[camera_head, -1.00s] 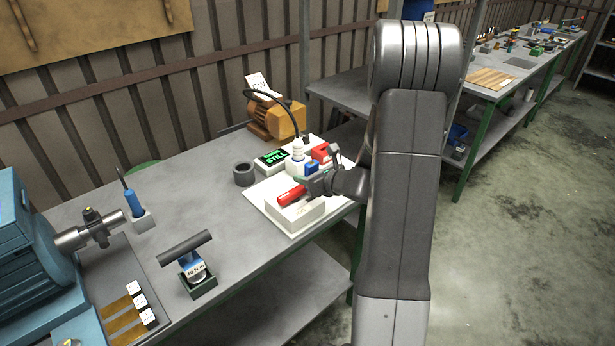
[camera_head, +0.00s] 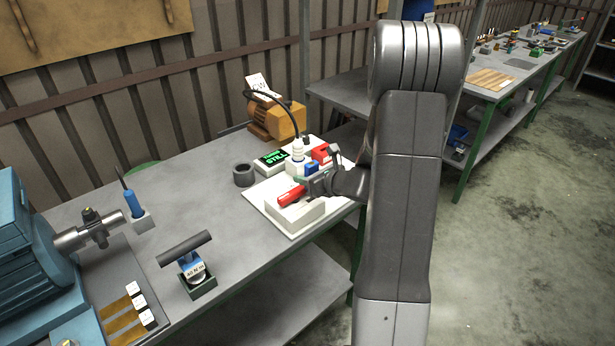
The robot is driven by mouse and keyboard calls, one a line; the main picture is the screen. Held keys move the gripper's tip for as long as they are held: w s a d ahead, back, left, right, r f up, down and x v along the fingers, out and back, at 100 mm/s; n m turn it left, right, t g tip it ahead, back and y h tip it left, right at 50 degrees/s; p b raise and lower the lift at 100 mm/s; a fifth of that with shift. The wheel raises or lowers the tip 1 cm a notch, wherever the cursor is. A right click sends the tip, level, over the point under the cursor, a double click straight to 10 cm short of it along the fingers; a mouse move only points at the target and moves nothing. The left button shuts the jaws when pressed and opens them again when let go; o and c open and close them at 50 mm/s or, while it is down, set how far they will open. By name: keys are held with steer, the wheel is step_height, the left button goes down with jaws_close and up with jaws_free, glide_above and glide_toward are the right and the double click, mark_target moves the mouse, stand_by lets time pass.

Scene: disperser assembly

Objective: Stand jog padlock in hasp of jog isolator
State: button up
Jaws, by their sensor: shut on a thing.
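My gripper (camera_head: 309,189) reaches in from the right over a white board (camera_head: 262,203) on the bench. It is shut, with a red piece (camera_head: 290,197) at its fingertips, which looks like the padlock. The piece lies tilted just over or against a low pale block (camera_head: 297,213); I cannot tell if they touch. A blue box (camera_head: 312,168) and a red box (camera_head: 321,153) stand behind the gripper and may be isolators. The hasp and shackle are too small to make out, and the fingers hide part of this area.
A white plug with a black cable (camera_head: 297,150) stands beside the boxes. An orange motor (camera_head: 276,118) stands behind.

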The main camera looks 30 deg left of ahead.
steer(key=shift+f+b, duration=0.2)
steer(key=shift+b, duration=0.15)
stand_by(0.3)
steer(key=shift+f+b, duration=0.3)
steer(key=shift+f, duration=0.05)
steer(key=shift+f+b, duration=0.5)
steer(key=shift+b, duration=0.05)
steer(key=shift+r, duration=0.25)
steer(key=shift+r+p, duration=0.45)
steer(key=shift+p, duration=0.05)
steer(key=shift+b, duration=0.45)
stand_by(1.2)
steer(key=shift+f+b, duration=0.7)
steer(key=o, duration=1.1)
steer(key=shift+o, duration=0.2)
